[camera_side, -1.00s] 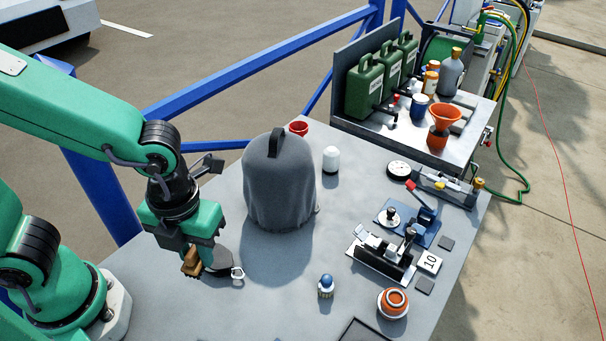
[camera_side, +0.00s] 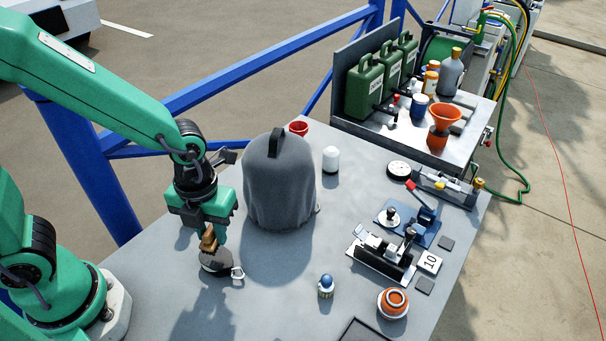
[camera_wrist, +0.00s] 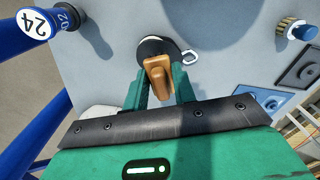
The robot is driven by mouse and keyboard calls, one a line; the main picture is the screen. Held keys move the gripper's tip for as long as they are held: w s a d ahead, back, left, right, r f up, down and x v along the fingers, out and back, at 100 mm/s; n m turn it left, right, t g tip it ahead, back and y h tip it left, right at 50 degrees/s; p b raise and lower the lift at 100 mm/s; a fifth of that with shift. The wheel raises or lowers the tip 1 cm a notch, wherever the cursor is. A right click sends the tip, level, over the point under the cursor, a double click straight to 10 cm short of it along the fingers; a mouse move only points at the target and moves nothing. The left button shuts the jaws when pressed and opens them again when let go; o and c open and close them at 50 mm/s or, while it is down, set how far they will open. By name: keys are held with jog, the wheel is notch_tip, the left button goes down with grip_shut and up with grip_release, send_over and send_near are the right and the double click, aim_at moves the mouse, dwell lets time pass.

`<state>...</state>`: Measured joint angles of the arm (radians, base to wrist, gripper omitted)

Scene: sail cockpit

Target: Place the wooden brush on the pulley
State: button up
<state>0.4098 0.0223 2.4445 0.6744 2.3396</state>
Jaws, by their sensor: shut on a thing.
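The wooden brush (camera_side: 209,239) is a small brown block held between the fingers of my gripper (camera_side: 211,231). In the wrist view the brush (camera_wrist: 158,80) sits between the green fingertips of my gripper (camera_wrist: 160,92). The pulley (camera_side: 216,263) is a dark round body with a metal shackle at its right, lying on the grey table. In the wrist view the pulley (camera_wrist: 156,47) shows just beyond the brush, which overlaps its near edge. The brush appears over the pulley; I cannot tell whether they touch.
A grey covered dome (camera_side: 281,185) stands right of my gripper. A blue-topped brush (camera_side: 326,287), a white-capped bottle (camera_side: 331,159) and an orange pot (camera_side: 393,303) stand on the grey table (camera_side: 270,312). Metal fittings fill its right side. The table's front middle is mostly clear.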

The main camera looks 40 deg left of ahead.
aim_at(214, 243)
jog(key=shift+f, duration=1.9)
jog(key=shift+f, duration=0.15)
jog(key=o, duration=1)
jog(key=shift+r, duration=6.15)
